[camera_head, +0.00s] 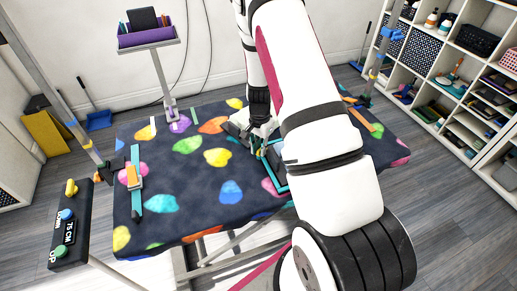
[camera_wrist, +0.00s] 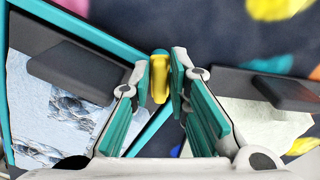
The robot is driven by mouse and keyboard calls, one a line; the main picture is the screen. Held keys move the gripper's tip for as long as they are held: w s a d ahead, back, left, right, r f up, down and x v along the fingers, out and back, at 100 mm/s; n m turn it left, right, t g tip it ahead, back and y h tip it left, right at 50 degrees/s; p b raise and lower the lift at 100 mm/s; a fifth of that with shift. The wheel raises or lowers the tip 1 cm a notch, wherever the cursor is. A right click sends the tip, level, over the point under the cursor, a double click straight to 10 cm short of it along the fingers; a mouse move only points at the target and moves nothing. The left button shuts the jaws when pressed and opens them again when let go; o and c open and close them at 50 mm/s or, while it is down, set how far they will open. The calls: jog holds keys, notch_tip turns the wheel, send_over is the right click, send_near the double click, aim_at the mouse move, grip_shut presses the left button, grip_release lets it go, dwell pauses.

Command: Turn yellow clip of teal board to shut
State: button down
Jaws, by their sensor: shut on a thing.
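In the wrist view my gripper (camera_wrist: 161,82) has its two fingers close on either side of a small yellow clip (camera_wrist: 160,78) and is shut on it. The clip stands upright between the fingertips, at the edge of the teal board (camera_wrist: 85,33). The board has a teal frame, a dark bar and a pale, grey-marked panel. In the head view the teal board (camera_head: 281,187) lies on the patterned table, partly hidden by my arm. My gripper (camera_head: 259,148) is over the board's left part there. The clip is too small to make out clearly in that view.
The dark table (camera_head: 205,185) has bright blob shapes, and its left part is mostly clear. A height control panel (camera_head: 72,225) stands at the left front. A purple tray (camera_head: 147,38) stands behind; shelves (camera_head: 450,80) line the right.

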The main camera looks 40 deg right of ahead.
jog(key=shift+w, duration=0.1)
jog(key=shift+m+b, duration=0.5)
jog(key=shift+m, duration=0.9)
jog(key=m+b, duration=0.1)
jog(key=m, duration=0.1)
jog(key=shift+m, duration=0.3)
jog(key=c, duration=1.6)
grip_release()
jog(key=shift+o, duration=0.2)
jog(key=shift+r+p, duration=1.65)
jog(key=shift+r, duration=2.35)
